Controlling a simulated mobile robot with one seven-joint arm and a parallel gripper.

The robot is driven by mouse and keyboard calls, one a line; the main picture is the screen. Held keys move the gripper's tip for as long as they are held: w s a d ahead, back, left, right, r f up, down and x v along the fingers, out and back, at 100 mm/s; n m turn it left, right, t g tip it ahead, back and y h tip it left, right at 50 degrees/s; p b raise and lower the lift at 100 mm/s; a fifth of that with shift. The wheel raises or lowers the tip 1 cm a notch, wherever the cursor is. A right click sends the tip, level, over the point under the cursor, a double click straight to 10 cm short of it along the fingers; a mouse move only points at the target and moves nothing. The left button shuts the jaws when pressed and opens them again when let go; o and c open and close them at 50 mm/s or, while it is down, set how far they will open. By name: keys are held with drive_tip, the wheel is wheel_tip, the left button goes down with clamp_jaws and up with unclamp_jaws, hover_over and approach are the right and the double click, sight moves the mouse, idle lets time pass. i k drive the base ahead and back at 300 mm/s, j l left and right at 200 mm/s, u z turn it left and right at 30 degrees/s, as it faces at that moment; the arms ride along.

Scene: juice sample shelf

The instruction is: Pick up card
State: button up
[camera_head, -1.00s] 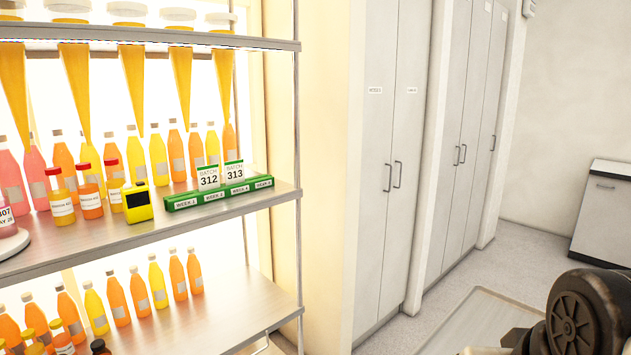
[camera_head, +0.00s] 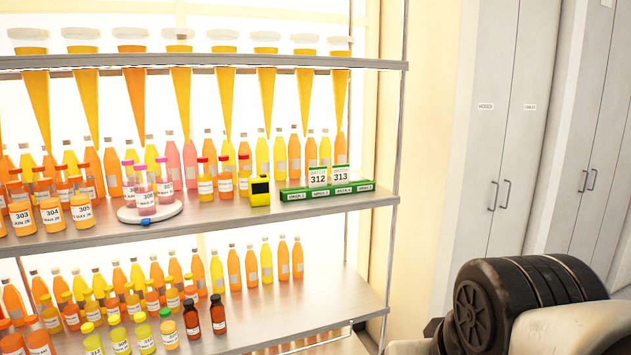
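Two white cards with green top edges stand upright in a green holder (camera_head: 325,191) at the right end of the middle shelf. The left card (camera_head: 318,179) reads BATCH 312 and the right card (camera_head: 341,175) reads BATCH 313. The holder's front carries several small week labels. Part of my arm shows at the lower right, well to the right of the shelf and apart from the cards. My gripper is not in view.
A yellow device (camera_head: 260,192) stands just left of the holder. A round white stand (camera_head: 150,212) with labelled jars is further left. Bottles line the shelves closely behind. The shelf post (camera_head: 397,125) and grey cabinets (camera_head: 500,130) are to the right.

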sight(340, 172)
drive_tip(key=i+j+z, duration=0.45)
drive_tip(key=j, duration=0.15)
drive_tip(key=i+j+z, duration=0.25)
drive_tip(key=k+j, duration=0.1)
